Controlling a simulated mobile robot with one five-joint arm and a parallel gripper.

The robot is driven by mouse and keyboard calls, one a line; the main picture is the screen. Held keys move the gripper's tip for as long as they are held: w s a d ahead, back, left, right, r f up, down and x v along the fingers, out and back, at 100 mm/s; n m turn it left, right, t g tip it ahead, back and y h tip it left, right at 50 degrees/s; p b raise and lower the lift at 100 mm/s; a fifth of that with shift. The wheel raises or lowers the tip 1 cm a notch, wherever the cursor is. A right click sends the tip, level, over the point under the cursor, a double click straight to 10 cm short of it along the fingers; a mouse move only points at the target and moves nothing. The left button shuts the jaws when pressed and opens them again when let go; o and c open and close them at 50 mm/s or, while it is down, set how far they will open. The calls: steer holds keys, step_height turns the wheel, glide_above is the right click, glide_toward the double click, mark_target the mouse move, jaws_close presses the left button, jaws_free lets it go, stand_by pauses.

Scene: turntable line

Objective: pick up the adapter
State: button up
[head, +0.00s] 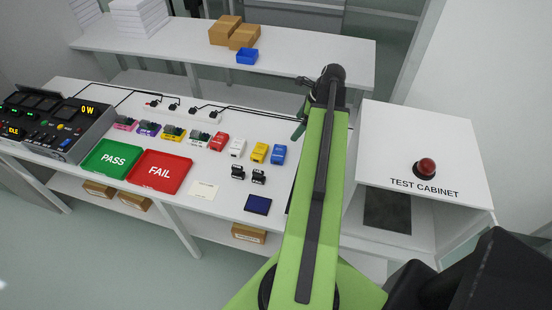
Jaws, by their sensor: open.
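No item is labelled as the adapter, so I cannot tell for sure which it is. Two small black pieces, a left one (238,172) and a right one (258,177), stand side by side on the white bench and look adapter-like. Behind them is a row of small blocks: red (219,142), white (237,148), yellow (259,152) and blue (279,154). My gripper (299,125) is mostly hidden behind my green arm, at the bench's right end. It is open, right of the blocks and apart from them; nothing shows in it.
A green PASS tray (112,158) and red FAIL tray (160,171) lie left, beside a control console (50,125). A dark blue pad (257,204) lies in front. The TEST CABINET (455,150) with a red button (425,168) stands right. A back table (180,42) holds boxes.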

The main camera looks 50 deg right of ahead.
steer(key=b, duration=1.1)
glide_above(280, 153)
steer(key=s+d, duration=0.2)
steer(key=f, duration=1.1)
steer(key=shift+w+a+f, duration=0.2)
steer(key=shift+w+f, duration=0.05)
steer(key=b+x, duration=0.4)
steer(key=shift+s+a+f+b, duration=0.15)
steer(key=shift+f+b, duration=0.25)
steer(key=shift+a+f, duration=0.1)
steer(key=shift+f, duration=0.15)
steer(key=shift+r, duration=0.2)
steer(key=c, duration=1.6)
